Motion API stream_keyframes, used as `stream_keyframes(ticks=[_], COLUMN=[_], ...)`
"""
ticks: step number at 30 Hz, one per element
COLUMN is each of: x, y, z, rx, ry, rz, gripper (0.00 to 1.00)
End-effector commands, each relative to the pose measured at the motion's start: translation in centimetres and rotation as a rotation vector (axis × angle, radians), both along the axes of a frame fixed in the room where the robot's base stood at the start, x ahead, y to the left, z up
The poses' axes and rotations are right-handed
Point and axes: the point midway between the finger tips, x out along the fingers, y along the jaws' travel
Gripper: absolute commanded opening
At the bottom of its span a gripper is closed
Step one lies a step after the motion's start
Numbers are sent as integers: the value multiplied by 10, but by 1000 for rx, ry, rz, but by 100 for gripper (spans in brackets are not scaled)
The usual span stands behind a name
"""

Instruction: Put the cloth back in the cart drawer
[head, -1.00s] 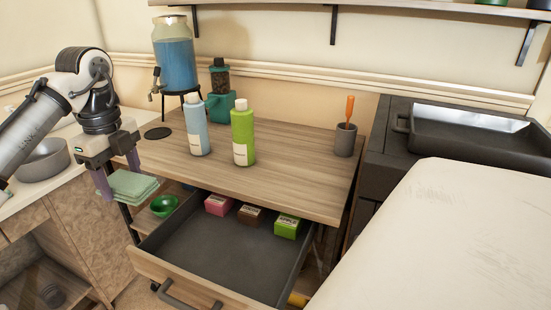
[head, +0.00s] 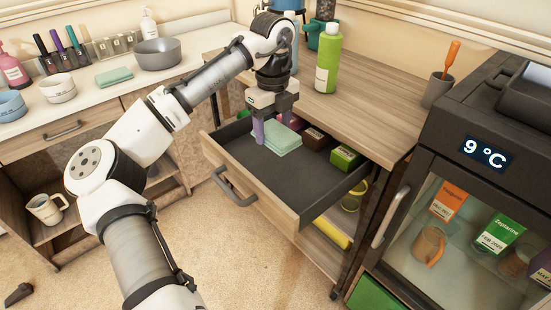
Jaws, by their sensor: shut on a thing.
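The pale green folded cloth (head: 281,141) is in the open cart drawer's space, above or on its dark floor; I cannot tell whether it touches. My gripper (head: 273,138) points down over the drawer and is shut on the cloth, with its purple fingers at the cloth's edge. The drawer (head: 300,187) is pulled out from under the wooden cart top (head: 362,112). Small pink, brown and green boxes (head: 343,158) sit at the back of the drawer, behind the cloth.
A second green cloth (head: 114,77) lies on the left counter near a grey bowl (head: 158,53). A green bottle (head: 327,62) and a grey cup (head: 437,92) stand on the cart top. A glass-front fridge (head: 480,190) stands close on the right. The drawer's front is empty.

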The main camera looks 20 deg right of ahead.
Motion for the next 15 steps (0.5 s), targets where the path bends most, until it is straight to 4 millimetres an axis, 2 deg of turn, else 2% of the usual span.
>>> stream_keyframes(ticks=[1,4,11,15], x=[0,0,0,0], y=[1,1,0,0], z=[-14,-33,-51,-68], rx=[2,2,0,1], ry=[1,1,-1,0], rz=[0,1,0,0], gripper=[43,43,43,43])
